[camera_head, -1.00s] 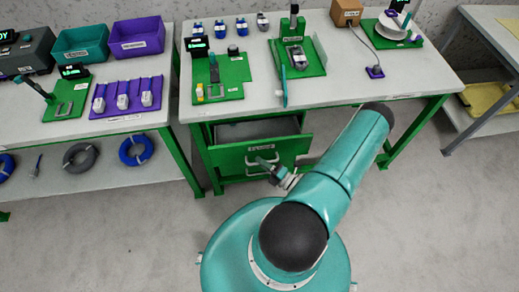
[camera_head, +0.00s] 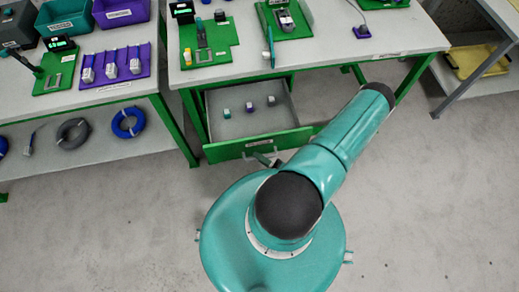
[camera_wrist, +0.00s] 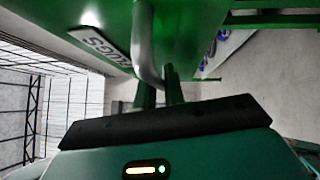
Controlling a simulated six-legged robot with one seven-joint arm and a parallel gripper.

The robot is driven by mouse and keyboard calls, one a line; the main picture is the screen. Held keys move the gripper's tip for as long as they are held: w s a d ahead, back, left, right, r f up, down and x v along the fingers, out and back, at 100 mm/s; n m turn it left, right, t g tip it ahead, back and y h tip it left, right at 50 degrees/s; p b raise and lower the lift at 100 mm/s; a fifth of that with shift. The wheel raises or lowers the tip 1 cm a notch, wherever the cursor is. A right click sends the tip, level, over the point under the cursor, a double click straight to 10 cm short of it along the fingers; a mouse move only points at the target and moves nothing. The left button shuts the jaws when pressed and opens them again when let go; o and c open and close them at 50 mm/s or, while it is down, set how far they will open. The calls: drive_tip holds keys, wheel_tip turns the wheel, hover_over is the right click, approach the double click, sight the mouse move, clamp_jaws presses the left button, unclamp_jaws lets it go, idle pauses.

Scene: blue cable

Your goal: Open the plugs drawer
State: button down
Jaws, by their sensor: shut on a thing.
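The green plugs drawer (camera_head: 225,152) stands pulled well out from under the middle bench, and its grey inside shows. Three small plugs lie in it: a teal one (camera_head: 226,113), a purple one (camera_head: 249,106) and a grey one (camera_head: 271,100). In the wrist view the drawer's green front (camera_wrist: 195,30) carries a white label (camera_wrist: 100,45) reading PLUGS. My gripper (camera_wrist: 160,88) is shut on the grey bar handle (camera_wrist: 145,45). In the head view my gripper (camera_head: 268,160) is small and partly hidden by my arm at the drawer front.
The bench top (camera_head: 340,50) above holds green fixtures. A left bench carries a purple tray (camera_head: 115,70) and a teal bin (camera_head: 66,17), with a blue cable coil (camera_head: 128,122) on its lower shelf. The grey floor (camera_head: 420,220) to the right is clear.

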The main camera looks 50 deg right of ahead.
drive_tip(key=shift+d, duration=0.1)
drive_tip(key=c, duration=1.5)
unclamp_jaws()
drive_tip(key=shift+s, duration=0.1)
drive_tip(key=v, duration=1.3)
drive_tip(key=shift+s, duration=0.3)
